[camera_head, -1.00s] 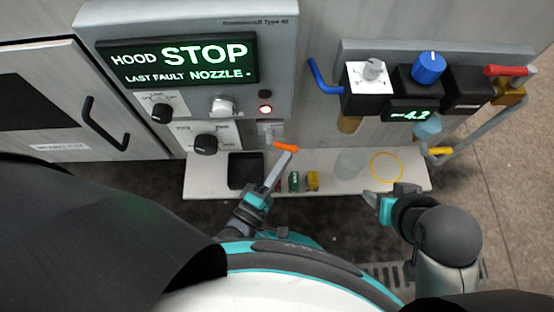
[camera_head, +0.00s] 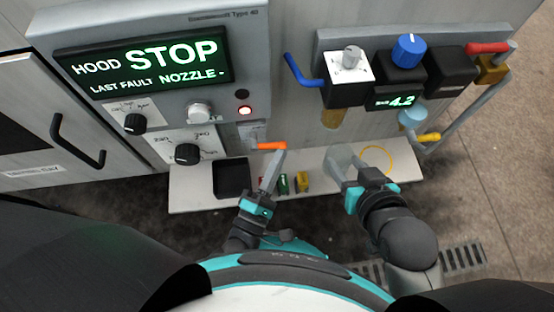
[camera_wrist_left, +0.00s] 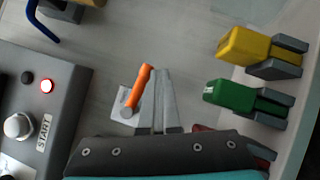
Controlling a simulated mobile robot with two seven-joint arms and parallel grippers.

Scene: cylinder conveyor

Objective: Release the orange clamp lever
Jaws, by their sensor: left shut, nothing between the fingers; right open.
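The orange clamp lever (camera_head: 271,146) sits below the control panel, near the back of the white shelf. In the left wrist view the orange lever (camera_wrist_left: 138,88) slants up beside the left edge of my fingers, with a pale bracket at its lower end. My left gripper (camera_head: 273,168) is shut and empty, its tips right at the lever; I cannot tell whether they touch. The closed fingers also show in the left wrist view (camera_wrist_left: 160,100). My right gripper (camera_head: 352,166) is open over the right part of the shelf.
The white shelf (camera_head: 195,200) holds a black bin (camera_head: 231,178), a green clip (camera_head: 283,184), a yellow clip (camera_head: 303,182) and a yellow ring (camera_head: 377,160). Above are the control panel (camera_head: 70,25) reading STOP and a blue-handled lever (camera_head: 302,72) on the right.

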